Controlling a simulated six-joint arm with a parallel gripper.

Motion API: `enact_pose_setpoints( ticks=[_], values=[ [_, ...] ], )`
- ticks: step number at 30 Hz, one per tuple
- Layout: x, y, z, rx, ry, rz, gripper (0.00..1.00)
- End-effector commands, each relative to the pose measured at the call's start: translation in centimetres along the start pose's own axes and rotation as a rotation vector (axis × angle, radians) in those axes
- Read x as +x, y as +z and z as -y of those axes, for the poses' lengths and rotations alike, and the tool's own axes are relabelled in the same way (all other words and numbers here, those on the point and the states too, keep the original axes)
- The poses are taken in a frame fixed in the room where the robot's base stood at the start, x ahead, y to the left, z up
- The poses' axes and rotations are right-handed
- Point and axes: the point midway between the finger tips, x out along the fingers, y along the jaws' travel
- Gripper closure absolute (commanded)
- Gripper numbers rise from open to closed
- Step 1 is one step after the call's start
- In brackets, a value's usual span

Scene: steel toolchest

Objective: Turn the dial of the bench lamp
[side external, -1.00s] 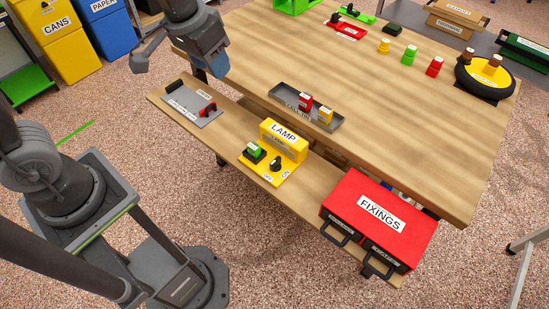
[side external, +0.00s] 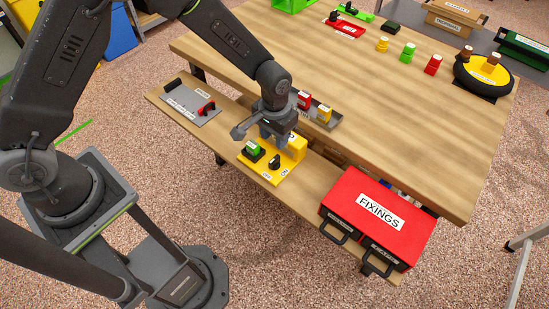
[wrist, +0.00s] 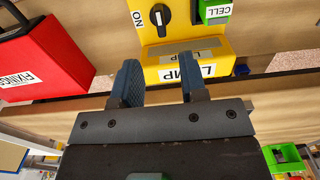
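The yellow bench lamp unit (side external: 268,173) sits on the lower wooden shelf in front of the table. Its black dial (side external: 275,161) stands on the yellow base, with a green cell block (side external: 253,149) to its left. In the wrist view the dial (wrist: 159,15) has a white pointer mark and the word ON beside it, and the green cell (wrist: 214,9) is to its right. My gripper (side external: 276,143) is over the lamp's labelled back block, above and behind the dial. In the wrist view its fingers (wrist: 160,80) are apart with nothing between them, short of the dial.
The red FIXINGS chest (side external: 379,217) stands to the right on the shelf. A grey tray (side external: 192,107) lies at the left. Red and yellow boxes (side external: 323,113) sit in a dark tray behind my gripper. The table's middle is clear.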

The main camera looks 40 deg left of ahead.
Motion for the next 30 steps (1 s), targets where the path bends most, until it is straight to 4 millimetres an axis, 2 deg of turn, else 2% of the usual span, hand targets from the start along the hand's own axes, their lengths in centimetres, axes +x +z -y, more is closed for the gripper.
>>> enact_pose_setpoints(
  ticks=[1,9,15,20,28,30],
  values=[
    [1.3,0.1,0.0,0.0,-0.001,0.004,0.61],
    [6.7,0.1,0.1,0.0,-0.001,0.004,0.61],
    [9.3,0.0,0.0,0.0,0.0,0.001,0.61],
    [10.2,0.0,0.0,0.0,0.0,-0.001,0.61],
    [10.2,0.0,0.0,0.0,0.001,-0.001,0.61],
    [10.2,0.0,0.0,0.0,0.001,-0.001,0.66]
  ],
)
